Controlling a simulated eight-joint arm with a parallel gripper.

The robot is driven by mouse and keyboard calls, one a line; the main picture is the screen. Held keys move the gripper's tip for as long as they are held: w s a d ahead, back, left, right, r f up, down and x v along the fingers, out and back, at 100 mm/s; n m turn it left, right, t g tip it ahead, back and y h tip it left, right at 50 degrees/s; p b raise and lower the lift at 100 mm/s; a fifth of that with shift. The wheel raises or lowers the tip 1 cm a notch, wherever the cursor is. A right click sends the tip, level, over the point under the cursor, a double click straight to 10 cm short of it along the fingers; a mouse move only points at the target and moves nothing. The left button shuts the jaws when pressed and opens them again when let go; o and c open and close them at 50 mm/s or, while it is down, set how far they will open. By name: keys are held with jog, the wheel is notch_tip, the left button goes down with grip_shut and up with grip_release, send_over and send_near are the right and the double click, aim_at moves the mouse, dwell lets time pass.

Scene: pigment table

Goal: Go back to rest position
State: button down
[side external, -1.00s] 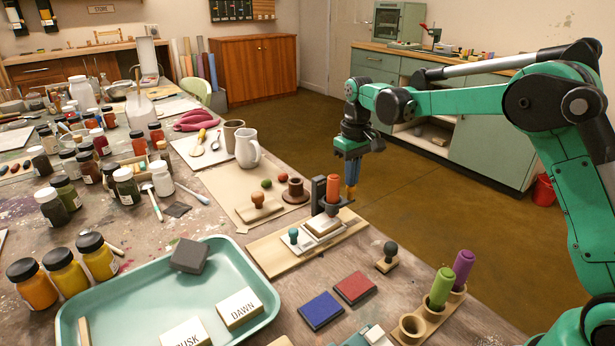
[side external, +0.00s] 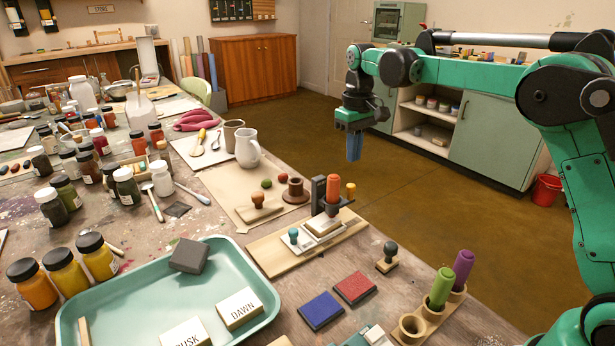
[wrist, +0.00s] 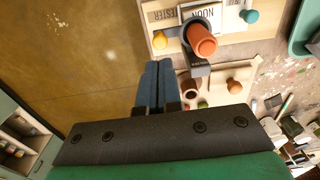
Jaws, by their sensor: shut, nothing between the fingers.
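My gripper (side external: 354,148) hangs in the air beyond the table's right edge, above the brown floor in the side view. Its blue fingers point down, are shut together and hold nothing. They also show shut in the wrist view (wrist: 157,84). Below and to the left of it, an orange-handled stamp (side external: 333,190) stands upright in a dark holder on a wooden board (side external: 270,262). The fingers are clear of it.
The board also bears a teal-knobbed stamp (side external: 293,236) and a yellow knob (side external: 351,190). A white jug (side external: 248,150), a mint tray (side external: 140,298), red (side external: 355,288) and blue (side external: 321,310) ink pads and a handle rack (side external: 432,320) are on the table. Air around my gripper is free.

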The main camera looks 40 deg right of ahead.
jog(key=shift+r, duration=0.75)
jog(key=shift+s+a+r, duration=0.1)
jog(key=s+a+f+t, duration=0.1)
jog(key=s+a+t, duration=0.2)
jog(key=s, duration=0.5)
jog(key=s+a+f+t, duration=0.1)
jog(key=s+a+t, duration=0.3)
jog(key=s, duration=0.4)
jog(key=shift+a+f, duration=0.25)
jog(key=shift+a, duration=0.05)
